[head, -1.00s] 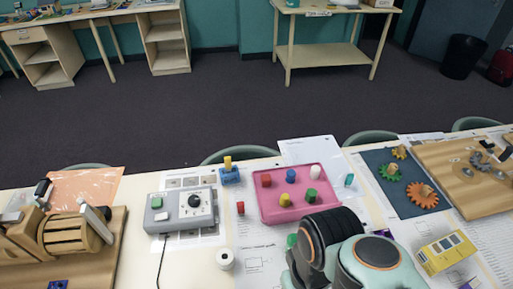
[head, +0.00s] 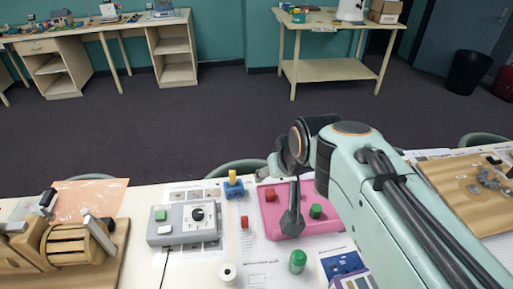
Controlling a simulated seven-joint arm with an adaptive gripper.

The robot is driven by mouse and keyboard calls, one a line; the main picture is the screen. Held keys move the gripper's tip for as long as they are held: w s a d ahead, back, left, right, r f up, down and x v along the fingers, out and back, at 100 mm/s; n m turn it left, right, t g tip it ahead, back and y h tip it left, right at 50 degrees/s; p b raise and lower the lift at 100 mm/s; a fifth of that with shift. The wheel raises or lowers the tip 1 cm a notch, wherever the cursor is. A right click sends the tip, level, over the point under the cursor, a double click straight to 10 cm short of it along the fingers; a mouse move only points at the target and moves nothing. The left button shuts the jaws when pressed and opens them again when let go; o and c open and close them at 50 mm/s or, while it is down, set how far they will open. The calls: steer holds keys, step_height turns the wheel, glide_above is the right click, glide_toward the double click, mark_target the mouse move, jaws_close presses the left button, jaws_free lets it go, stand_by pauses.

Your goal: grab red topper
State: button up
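A small red piece (head: 244,222) stands on the table just left of the pink tray (head: 272,216). Another red piece (head: 270,195) stands in the tray near its far left corner. I cannot tell from the picture which one is the red topper. My gripper (head: 291,224) points down over the middle of the tray, right of both red pieces. Its fingers look dark and narrow from this side, and I cannot tell whether they are open or hold anything. My arm hides the tray's right part and the pieces there.
A green piece (head: 316,211) stands in the tray and a green cylinder (head: 298,262) in front of it. A grey control box (head: 184,224), a blue block with a yellow peg (head: 233,187) and a white roll (head: 228,273) are to the left.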

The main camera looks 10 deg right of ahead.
steer(key=w+d+f+t, duration=0.1)
steer(key=w+f, duration=0.1)
steer(key=w, duration=0.9)
steer(key=g, duration=0.2)
glide_above(271, 192)
step_height(271, 192, down, 17)
steer(key=shift+m+g+h, duration=0.4)
steer(key=shift+m+g, duration=0.1)
steer(key=shift+g, duration=0.1)
steer(key=f, duration=0.2)
steer(key=s+f, duration=0.1)
steer(key=f, duration=0.2)
steer(key=s+f, duration=0.1)
steer(key=f, duration=0.2)
steer(key=shift+s, duration=0.1)
steer(key=x, duration=0.6)
steer(key=shift+f, duration=0.15)
steer(key=c, duration=0.7)
